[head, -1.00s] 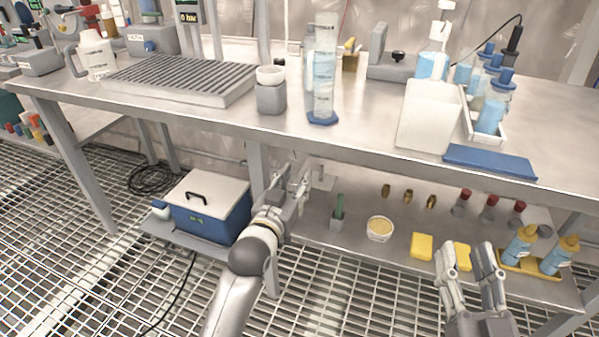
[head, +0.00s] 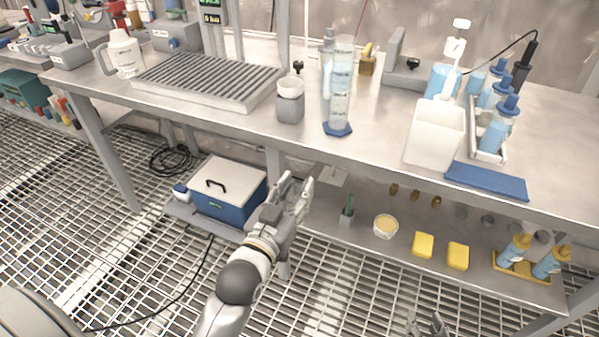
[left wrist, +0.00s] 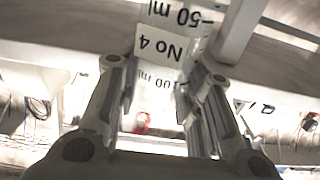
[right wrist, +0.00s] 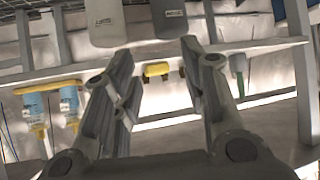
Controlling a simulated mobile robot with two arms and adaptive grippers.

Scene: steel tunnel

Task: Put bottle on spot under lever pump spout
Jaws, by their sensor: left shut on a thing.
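My left gripper (head: 292,190) is in front of the bench edge, below its top. In the left wrist view it is shut on a clear bottle (left wrist: 160,47), whose printed label with "No 4" and ml marks appears upside down; the bottle is hard to make out in the head view. A white pump head (head: 455,46) stands on a blue-filled container (head: 443,82) at the right of the bench top, with a white tray (head: 435,135) in front. The marked spot cannot be made out. My right gripper (right wrist: 158,55) is open and empty, low at the bottom edge of the head view (head: 427,326).
The bench top (head: 380,125) holds a tall cylinder (head: 341,90), a grey cup stand (head: 290,105), a ribbed drain tray (head: 205,85), a bottle rack (head: 490,140) and a blue mat (head: 487,181). A blue box (head: 228,200) stands on a low shelf. Yellow blocks (head: 423,245) lie on the lower shelf.

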